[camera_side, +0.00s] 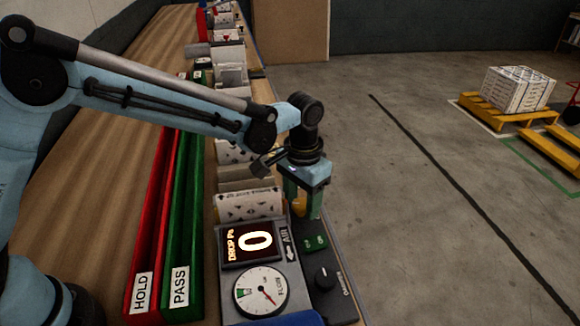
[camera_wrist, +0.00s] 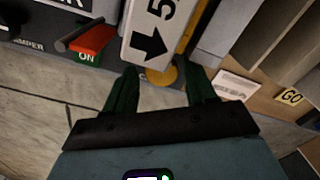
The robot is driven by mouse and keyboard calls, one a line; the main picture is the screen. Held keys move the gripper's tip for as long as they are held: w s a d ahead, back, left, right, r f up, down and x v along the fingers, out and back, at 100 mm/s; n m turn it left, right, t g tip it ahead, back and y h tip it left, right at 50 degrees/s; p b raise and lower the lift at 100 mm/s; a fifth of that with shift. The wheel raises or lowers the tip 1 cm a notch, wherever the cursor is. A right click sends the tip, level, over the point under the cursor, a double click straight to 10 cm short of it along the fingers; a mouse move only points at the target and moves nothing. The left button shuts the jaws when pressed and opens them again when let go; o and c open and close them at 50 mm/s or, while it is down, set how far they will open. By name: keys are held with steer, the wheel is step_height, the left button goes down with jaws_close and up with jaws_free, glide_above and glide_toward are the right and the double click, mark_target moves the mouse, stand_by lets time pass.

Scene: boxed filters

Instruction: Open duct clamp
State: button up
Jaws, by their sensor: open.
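A yellow part (camera_side: 299,204), which looks like the duct clamp's handle, stands at the right edge of the test bench. In the wrist view the yellow handle (camera_wrist: 163,76) has a rounded end between my green fingertips, with a yellow bar rising behind a white label. My gripper (camera_side: 305,210) points down over it, and its fingers are apart. In the wrist view my gripper (camera_wrist: 160,82) has a finger on each side of the handle. I cannot tell whether either touches it. The clamp's body is mostly hidden by the label and gripper.
A white label with an arrow (camera_wrist: 150,35) stands just beyond the fingers. A red lever (camera_wrist: 92,38) marked ON is to its left. A display reading 0 (camera_side: 252,243), a dial (camera_side: 261,292) and a black knob (camera_side: 323,277) are in front. Red HOLD (camera_side: 148,260) and green PASS (camera_side: 183,250) troughs lie left.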

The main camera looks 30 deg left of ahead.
mark_target(300, 203)
steer(key=shift+a, duration=0.25)
steer(key=m, duration=0.3)
steer(key=shift+m, duration=0.4)
steer(key=shift+r+m, duration=0.1)
steer(key=shift+m, duration=0.3)
step_height(300, 203, up, 12)
steer(key=s+a+r+n+t, duration=0.35)
steer(key=s+a, duration=0.25)
steer(key=a, duration=0.4)
steer(key=s+a+f+n+t, duration=0.3)
steer(key=s+a+f+n, duration=0.1)
steer(key=s+a, duration=0.4)
steer(key=shift+s+f, duration=0.4)
steer(key=shift+s, duration=0.05)
steer(key=shift+t, duration=0.25)
